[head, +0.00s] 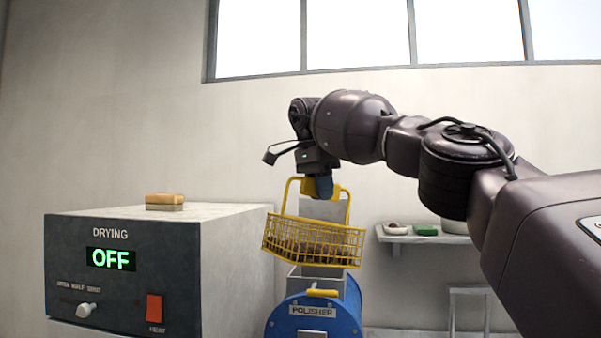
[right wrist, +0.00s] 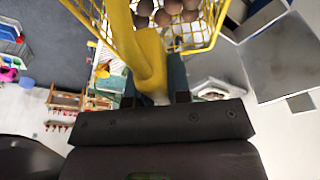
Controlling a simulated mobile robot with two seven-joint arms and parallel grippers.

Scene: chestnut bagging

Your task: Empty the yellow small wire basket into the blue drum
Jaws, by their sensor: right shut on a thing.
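The yellow small wire basket (head: 313,243) hangs by its tall handle from my right gripper (head: 321,187), which is shut on that handle. The basket holds many brown chestnuts and tilts slightly, lower at the right. It hangs over the metal hopper of the blue drum (head: 342,312), labelled POLISHER. In the right wrist view my gripper's fingers (right wrist: 157,85) are on either side of the yellow handle, and part of the basket (right wrist: 195,38) with chestnuts shows at the top. My left gripper is in neither view.
A drying cabinet (head: 124,270) reading OFF stands at the left, with a brush (head: 164,202) on top. A wall shelf (head: 428,239) with small items is behind at the right, above a stool (head: 470,292). Clear wall lies above the cabinet.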

